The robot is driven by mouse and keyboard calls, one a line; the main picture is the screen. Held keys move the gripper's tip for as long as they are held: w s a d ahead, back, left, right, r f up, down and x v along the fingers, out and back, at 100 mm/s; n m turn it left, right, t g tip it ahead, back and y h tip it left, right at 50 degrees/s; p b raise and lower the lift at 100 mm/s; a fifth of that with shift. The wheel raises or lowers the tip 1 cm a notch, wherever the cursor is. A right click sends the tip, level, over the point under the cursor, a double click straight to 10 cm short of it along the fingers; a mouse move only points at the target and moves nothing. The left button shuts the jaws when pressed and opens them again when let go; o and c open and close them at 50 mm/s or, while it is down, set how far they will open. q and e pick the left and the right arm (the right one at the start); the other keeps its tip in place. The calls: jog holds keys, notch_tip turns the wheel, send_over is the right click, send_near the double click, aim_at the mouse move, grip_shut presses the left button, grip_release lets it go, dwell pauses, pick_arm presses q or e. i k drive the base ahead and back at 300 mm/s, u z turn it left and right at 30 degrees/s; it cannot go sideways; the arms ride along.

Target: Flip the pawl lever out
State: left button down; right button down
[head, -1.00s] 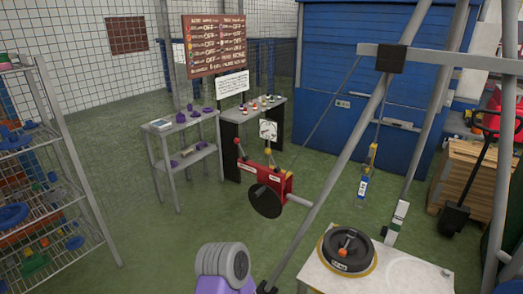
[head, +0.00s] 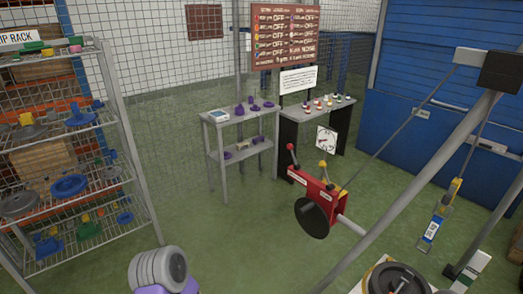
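A red winch box (head: 318,193) with a black round disc (head: 311,218) on its front is fixed to a grey frame tube. Two levers stick up from the box, one with a red knob (head: 291,147) at the left and one with a yellow knob (head: 322,164) at the right. Both lean up and to the left. The labels on the box are too small to read, so I cannot tell which is the pawl lever. Neither of my grippers is in view, and nothing touches the levers.
Grey frame tubes (head: 422,177) cross the right side. A wire rack (head: 140,190) with parts stands left. A small grey shelf (head: 213,150) and a black-sided bench (head: 290,145) stand behind the winch. A black drum (head: 398,280) lies bottom right. Green floor (head: 235,235) left of the winch is clear.

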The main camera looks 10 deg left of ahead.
aim_at(323, 165)
jog(key=u, duration=0.1)
jog(key=i, duration=1.3)
jog(key=z, duration=0.75)
